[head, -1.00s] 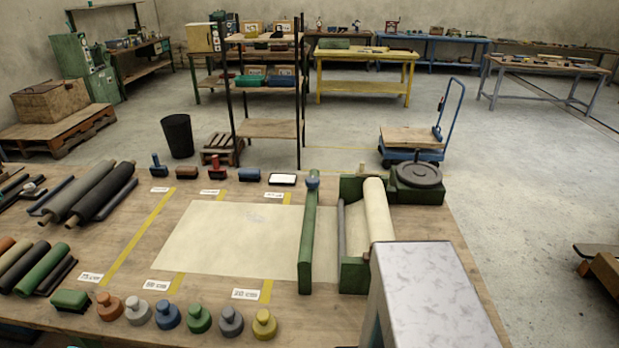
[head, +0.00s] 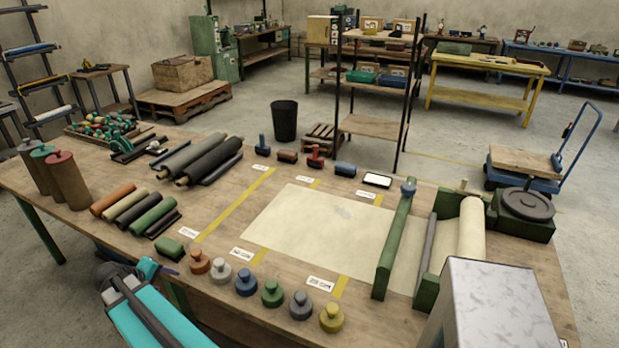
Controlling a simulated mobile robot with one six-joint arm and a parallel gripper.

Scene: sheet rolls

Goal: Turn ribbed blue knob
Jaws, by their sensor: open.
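A small blue knob (head: 408,187) sits on top of the far end of the green crossbar (head: 396,245) that lies over the cream sheet. Ribs on it are too small to make out. Another blue knob-shaped piece (head: 246,283) stands in the row of coloured pieces along the front table edge; I cannot tell ribs on it either. My teal arm comes in at the bottom left. My gripper (head: 158,269) is small at its end, by the front table edge, open, and far from the crossbar knob. Nothing shows between its jaws.
Orange, grey, green and yellow pieces share the front row, with a green block (head: 170,248) to their left. Dark rolls (head: 205,158) lie at the left. A pale marbled box (head: 500,310) blocks the lower right. The cream sheet (head: 310,232) is clear.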

